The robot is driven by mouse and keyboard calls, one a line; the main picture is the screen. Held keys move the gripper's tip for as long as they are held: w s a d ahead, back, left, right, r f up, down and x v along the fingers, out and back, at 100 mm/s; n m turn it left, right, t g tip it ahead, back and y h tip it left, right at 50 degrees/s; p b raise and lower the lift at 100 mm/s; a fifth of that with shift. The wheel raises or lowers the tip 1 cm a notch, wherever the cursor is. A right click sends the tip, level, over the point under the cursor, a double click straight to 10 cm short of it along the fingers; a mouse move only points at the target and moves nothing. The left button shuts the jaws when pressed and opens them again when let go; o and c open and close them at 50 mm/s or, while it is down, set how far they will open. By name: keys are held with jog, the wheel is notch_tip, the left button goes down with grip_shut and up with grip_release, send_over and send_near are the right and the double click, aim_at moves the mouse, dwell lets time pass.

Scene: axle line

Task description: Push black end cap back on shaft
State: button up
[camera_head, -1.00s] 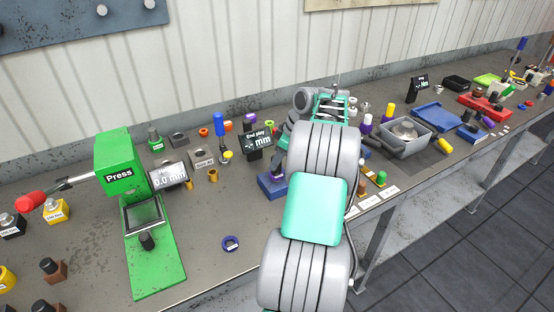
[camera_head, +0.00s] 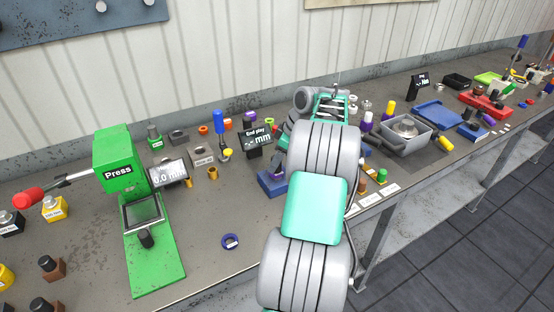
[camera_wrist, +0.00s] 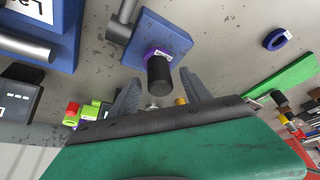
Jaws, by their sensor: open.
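The black end cap (camera_wrist: 160,74) shows in the wrist view as a dark cylinder, with a purple ring (camera_wrist: 155,54) just behind it. Both stand out from a blue block (camera_wrist: 178,38); the shaft itself is hidden behind them. My gripper (camera_wrist: 159,80) is open, with one grey finger on each side of the cap's near end. I cannot tell whether either finger touches the cap.
A green press (camera_head: 155,250) stands to the left, with a blue ring (camera_head: 230,241) lying between it and my arm. An end play display (camera_head: 257,142) stands behind the blue block. Grey and blue trays (camera_head: 437,116) lie to the right. The bench's front edge is close to my arm.

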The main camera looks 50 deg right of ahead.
jog(key=p+v, duration=0.1)
jog(key=v, duration=0.6)
jog(key=shift+r, duration=0.35)
